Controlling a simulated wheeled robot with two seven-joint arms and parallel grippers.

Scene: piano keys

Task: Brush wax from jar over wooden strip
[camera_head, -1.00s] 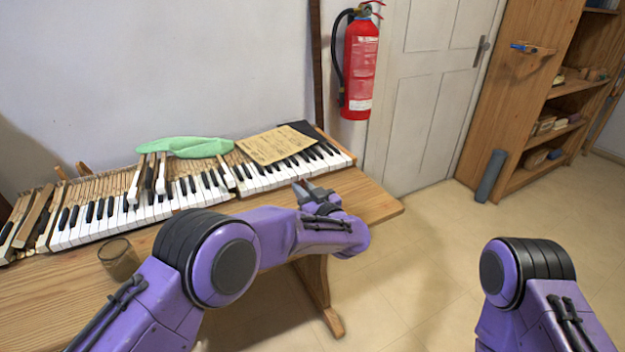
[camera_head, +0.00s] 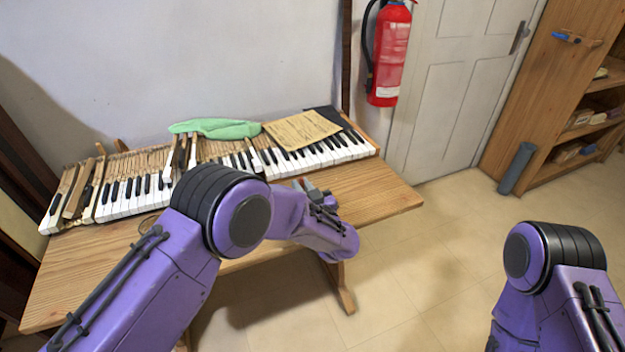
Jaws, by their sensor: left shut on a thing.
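My left gripper (camera_head: 306,186) is over the right part of the wooden table, in front of the piano keys. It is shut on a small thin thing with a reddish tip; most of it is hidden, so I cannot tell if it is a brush. A glass jar (camera_head: 148,224) stands on the table at the left, with only part of its rim showing behind my left arm. I cannot single out the wooden strip; loose wooden pieces (camera_head: 80,190) lie at the left end of the keyboard. My right arm shows at lower right, its gripper out of view.
The piano keyboard (camera_head: 120,200) runs along the back of the table (camera_head: 385,196). A green cloth (camera_head: 215,129) and a paper sheet (camera_head: 302,130) lie on it. A fire extinguisher (camera_head: 390,55) hangs on the wall. The table's right end and the floor there are clear.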

